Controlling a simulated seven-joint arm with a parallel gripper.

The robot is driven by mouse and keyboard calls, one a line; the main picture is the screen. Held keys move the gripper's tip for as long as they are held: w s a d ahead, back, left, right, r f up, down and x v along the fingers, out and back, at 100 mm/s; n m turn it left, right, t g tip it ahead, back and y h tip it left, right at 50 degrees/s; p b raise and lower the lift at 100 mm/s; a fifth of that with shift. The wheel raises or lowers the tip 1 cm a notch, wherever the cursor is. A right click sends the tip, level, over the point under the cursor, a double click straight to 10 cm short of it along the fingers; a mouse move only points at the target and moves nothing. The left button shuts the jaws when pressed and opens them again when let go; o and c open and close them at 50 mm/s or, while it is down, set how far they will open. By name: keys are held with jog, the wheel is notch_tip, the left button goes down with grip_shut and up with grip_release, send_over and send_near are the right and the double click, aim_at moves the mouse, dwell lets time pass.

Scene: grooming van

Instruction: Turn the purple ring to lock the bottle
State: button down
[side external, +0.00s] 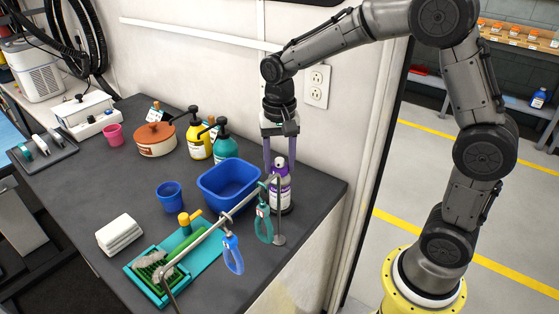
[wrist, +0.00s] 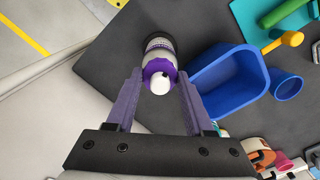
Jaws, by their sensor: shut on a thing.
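The bottle (side external: 280,194) stands upright near the table's right edge, with a pale body, a purple-and-white label and a dark base. In the wrist view the bottle (wrist: 159,45) is seen from above. Its purple ring (wrist: 153,66) sits around the neck below a white top (wrist: 160,84). My gripper (wrist: 160,73) comes down from above, with one purple finger on each side of the ring, shut on it. In the side view my gripper (side external: 280,166) is at the bottle's neck, and the fingers partly cover the ring there.
A metal rail (side external: 210,235) with hanging teal and blue loop-handled tools runs close in front of the bottle. A blue tub (side external: 229,183) stands just left of it. Yellow (side external: 198,146) and teal (side external: 225,149) pump bottles stand behind the tub. The wall is close behind.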

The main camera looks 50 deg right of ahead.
jog(key=shift+r, duration=0.1)
dwell(0.3)
jog(key=shift+c, duration=1.4)
grip_release()
notch_tip(320, 180, up, 14)
